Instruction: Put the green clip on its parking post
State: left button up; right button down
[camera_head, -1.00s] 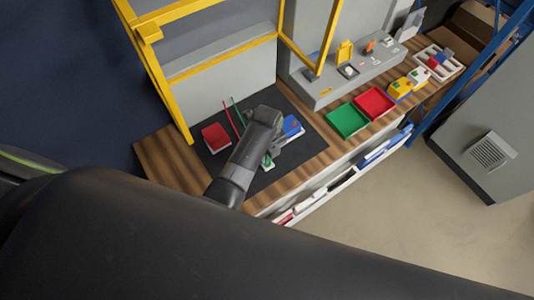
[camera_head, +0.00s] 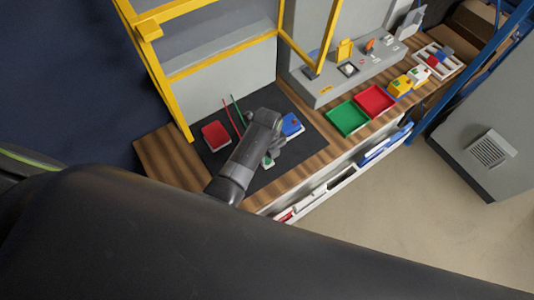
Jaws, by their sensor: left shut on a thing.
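My left gripper (camera_head: 277,147) is low over the dark mat (camera_head: 212,169), pointing down behind my own wrist. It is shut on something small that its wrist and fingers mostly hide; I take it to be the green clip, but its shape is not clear. A thin green lead (camera_head: 238,111) runs toward the wrist, beside a thin red lead (camera_head: 230,119). A small green and white piece (camera_head: 268,161) shows just below the gripper. I cannot make out the parking post. My right gripper is not in view.
A red box (camera_head: 215,135) lies left of the wrist and a blue box (camera_head: 292,125) right of it. Green (camera_head: 347,118) and red (camera_head: 374,100) trays stand farther right. A yellow frame (camera_head: 160,85) rises behind the mat. The mat's front left is clear.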

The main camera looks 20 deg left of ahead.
pick_arm(q)
jog(key=shift+f, duration=0.1)
jog(key=shift+f, duration=0.2)
jog(key=o, duration=1)
